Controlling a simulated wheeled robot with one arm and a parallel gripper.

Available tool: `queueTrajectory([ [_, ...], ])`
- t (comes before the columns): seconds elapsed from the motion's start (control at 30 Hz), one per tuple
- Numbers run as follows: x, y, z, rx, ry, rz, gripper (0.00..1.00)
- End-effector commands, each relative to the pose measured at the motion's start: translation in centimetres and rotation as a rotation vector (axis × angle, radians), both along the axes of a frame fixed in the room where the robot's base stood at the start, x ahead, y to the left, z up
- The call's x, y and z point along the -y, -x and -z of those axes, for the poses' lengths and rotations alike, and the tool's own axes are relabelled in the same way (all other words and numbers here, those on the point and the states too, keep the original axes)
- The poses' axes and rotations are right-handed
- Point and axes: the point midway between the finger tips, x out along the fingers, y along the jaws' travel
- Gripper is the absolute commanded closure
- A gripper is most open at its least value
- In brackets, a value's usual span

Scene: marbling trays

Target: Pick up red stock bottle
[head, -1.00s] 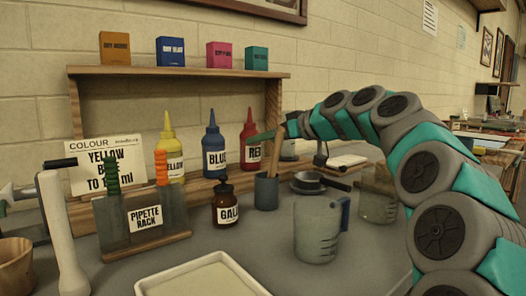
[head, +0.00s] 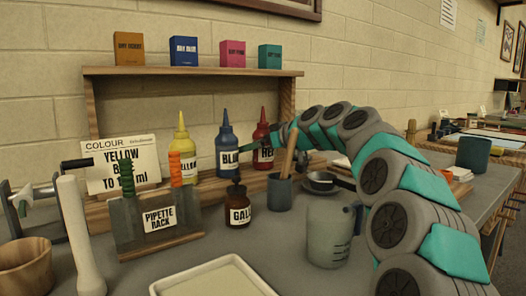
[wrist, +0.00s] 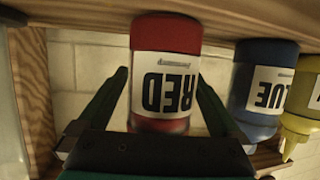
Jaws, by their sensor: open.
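The red stock bottle (head: 261,131) stands upright at the right end of the bottle row, under the wooden shelf. In the wrist view the red bottle (wrist: 180,38) appears upside down, its RED label facing me. My gripper (wrist: 163,82) is open, with one dark green finger on each side of the bottle and gaps visible beside it. In the head view my gripper (head: 258,150) is at the bottle, and a finger crosses between the red and blue bottles. Its other finger is largely hidden.
The blue bottle (head: 226,138) stands close left of the red one, with the yellow bottle (head: 181,143) beyond. A cup (head: 279,194) holding sticks, the GALL bottle (head: 237,199) and a clear jug (head: 330,240) stand in front. The shelf (head: 200,72) is above.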

Motion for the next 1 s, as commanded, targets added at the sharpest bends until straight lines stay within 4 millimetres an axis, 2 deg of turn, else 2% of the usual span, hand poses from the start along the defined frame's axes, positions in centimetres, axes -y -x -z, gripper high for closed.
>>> queueTrajectory([
  [0.13,0.03,0.04,-0.03,0.001,-0.001,0.000,0.01],
  [0.6,0.03,0.07,-0.03,0.000,0.000,-0.001,0.53],
  [0.87,0.03,0.07,-0.16,0.000,-0.001,-0.001,0.53],
  [1.0,0.02,0.04,-0.87,0.001,0.000,-0.001,0.53],
])
